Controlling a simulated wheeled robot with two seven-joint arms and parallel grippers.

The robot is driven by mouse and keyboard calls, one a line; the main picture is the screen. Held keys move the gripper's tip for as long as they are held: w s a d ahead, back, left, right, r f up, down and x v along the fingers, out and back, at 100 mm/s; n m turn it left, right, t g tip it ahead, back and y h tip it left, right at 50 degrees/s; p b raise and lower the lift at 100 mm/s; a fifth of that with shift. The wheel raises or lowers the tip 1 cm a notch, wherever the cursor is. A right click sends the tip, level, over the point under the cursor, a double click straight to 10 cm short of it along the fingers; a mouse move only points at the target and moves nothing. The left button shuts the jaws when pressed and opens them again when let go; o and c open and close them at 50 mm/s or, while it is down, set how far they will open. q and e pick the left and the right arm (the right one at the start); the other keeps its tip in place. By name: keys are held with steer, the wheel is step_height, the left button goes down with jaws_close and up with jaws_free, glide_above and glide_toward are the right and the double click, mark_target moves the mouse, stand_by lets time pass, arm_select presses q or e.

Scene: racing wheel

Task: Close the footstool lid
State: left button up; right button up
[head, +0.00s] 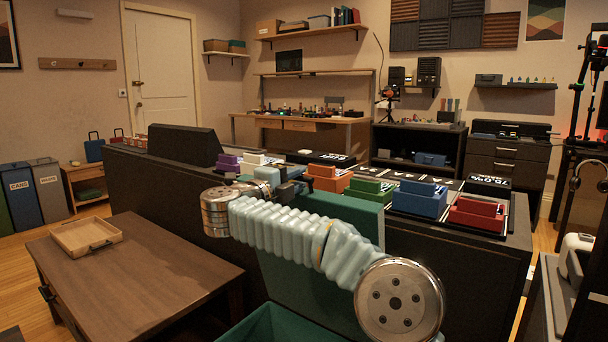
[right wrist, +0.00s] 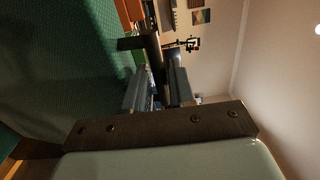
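The footstool is a green box (head: 268,326) at the bottom of the head view, only partly in the picture. Its lid (head: 300,283) stands raised, a green panel behind my right arm. Its top edge reaches up near the long dark cabinet. The textured green surface filling the left of the right wrist view is the lid (right wrist: 60,75). My right gripper (head: 295,184) is at the lid's upper left, close to its top edge; I cannot tell whether it touches. Its fingers (right wrist: 158,85) show dark and foreshortened beside the lid, with nothing clearly held. My left gripper is out of view.
A brown low table (head: 130,275) with a wooden tray (head: 88,236) stands at the left. A long dark cabinet (head: 465,260) behind the lid carries coloured boxes, such as a blue one (head: 419,200) and a red one (head: 476,215). Wooden floor shows at the far left.

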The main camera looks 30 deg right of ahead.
steer(key=shift+x, duration=1.5)
steer(key=shift+c, duration=0.5)
jaws_close()
